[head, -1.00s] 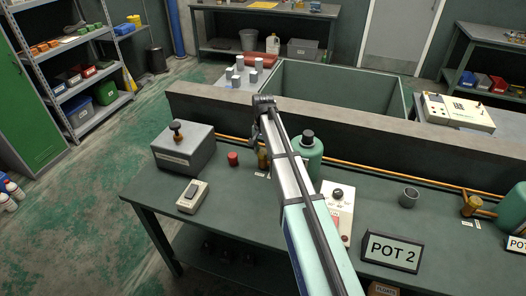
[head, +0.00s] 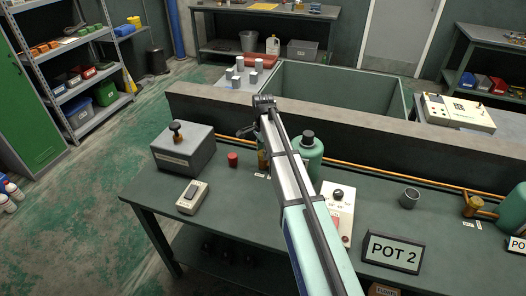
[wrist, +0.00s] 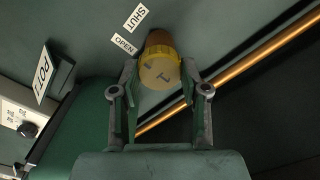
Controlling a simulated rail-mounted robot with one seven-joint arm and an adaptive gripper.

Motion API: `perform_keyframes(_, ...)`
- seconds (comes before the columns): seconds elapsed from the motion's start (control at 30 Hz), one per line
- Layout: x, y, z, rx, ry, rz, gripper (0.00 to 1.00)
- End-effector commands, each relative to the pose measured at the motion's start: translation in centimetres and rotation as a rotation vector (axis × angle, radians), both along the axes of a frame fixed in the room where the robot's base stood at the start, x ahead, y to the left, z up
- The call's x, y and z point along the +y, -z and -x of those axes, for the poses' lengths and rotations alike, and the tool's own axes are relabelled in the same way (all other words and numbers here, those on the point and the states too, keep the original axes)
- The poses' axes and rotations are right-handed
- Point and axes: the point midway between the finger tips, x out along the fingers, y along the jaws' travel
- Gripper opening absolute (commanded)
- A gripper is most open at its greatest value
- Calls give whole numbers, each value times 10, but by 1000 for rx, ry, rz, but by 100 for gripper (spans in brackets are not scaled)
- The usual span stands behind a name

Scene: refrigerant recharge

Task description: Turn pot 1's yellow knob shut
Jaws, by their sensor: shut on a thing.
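Pot 1's yellow knob (wrist: 160,70) is in the upper middle of the wrist view, with dark marks on its face. My gripper (wrist: 159,72) has one finger on each side of it and is shut on it. The SHUT label (wrist: 136,18) and the OPEN label (wrist: 124,44) lie on the bench just beyond the knob. In the head view my gripper (head: 247,131) is mostly hidden behind my arm, left of the green pot (head: 308,158). The contact with the knob cannot be made out there.
A copper pipe (wrist: 245,72) runs close to the right finger. A POT sign (wrist: 41,74) stands left. On the bench are a grey box (head: 184,150), a small red cap (head: 233,159), a handheld meter (head: 192,197) and a white device (head: 340,212). A low wall (head: 420,152) runs behind.

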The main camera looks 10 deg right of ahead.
Motion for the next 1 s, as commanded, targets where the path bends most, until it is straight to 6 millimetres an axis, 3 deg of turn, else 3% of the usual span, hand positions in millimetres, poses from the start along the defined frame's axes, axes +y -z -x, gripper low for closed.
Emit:
perform_keyframes(0.5, 0, 2, 2, 4, 22, 0, 10)
perform_keyframes(0.53, 0, 2, 2, 4, 22, 0, 52)
perform_keyframes(0.6, 0, 1, 1, 4, 22, 0, 71)
perform_keyframes(1.0, 0, -4, 0, 1, 20, 0, 71)
